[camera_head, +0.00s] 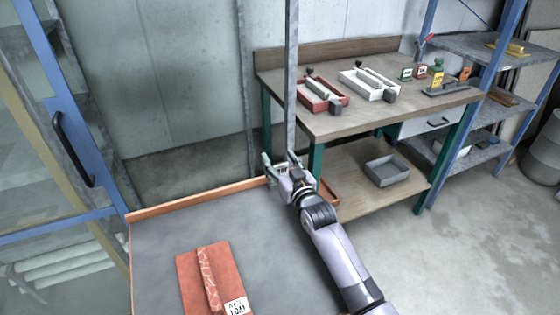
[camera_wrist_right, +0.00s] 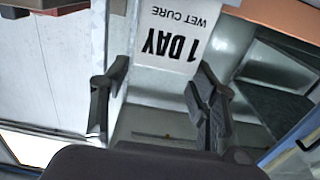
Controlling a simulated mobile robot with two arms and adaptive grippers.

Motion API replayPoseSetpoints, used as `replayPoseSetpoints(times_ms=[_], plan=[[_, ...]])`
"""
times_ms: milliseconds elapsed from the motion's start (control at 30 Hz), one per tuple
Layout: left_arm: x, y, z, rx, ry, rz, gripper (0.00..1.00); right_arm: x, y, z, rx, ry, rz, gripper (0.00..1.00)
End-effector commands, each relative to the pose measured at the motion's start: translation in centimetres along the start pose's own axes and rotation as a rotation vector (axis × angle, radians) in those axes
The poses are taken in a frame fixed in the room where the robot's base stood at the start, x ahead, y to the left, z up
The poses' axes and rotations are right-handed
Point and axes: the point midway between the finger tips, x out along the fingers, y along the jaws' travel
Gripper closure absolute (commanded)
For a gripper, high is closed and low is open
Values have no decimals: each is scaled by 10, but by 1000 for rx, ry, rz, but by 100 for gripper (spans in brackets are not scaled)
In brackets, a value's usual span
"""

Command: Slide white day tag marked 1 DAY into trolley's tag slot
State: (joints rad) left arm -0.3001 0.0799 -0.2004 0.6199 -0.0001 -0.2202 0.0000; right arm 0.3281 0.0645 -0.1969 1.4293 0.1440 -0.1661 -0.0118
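A white tag (camera_wrist_right: 170,42) printed "1 DAY WET CURE" shows upside down in the right wrist view. Its lower edge lies close to my right gripper's fingertips, and its face is turned to the camera. My right gripper (camera_head: 280,167) is at the trolley's far right corner, by the foot of a grey metal post (camera_head: 291,80). In the right wrist view its fingers (camera_wrist_right: 163,72) are wide apart; I see no firm pinch on the tag. The trolley (camera_head: 170,240) has a grey top with an orange rim. I cannot make out the tag slot. My left gripper is not in view.
A red plate (camera_head: 190,270) with a white label (camera_head: 236,306) lies on the trolley. Blue-framed shelves (camera_head: 428,60) stand right.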

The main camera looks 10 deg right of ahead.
Motion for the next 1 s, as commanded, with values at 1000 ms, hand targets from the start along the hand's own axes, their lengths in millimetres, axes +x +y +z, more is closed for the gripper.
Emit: replayPoseSetpoints(times_ms=[1000], plan=[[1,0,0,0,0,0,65,-90,0,7,0,-15,1,33]])
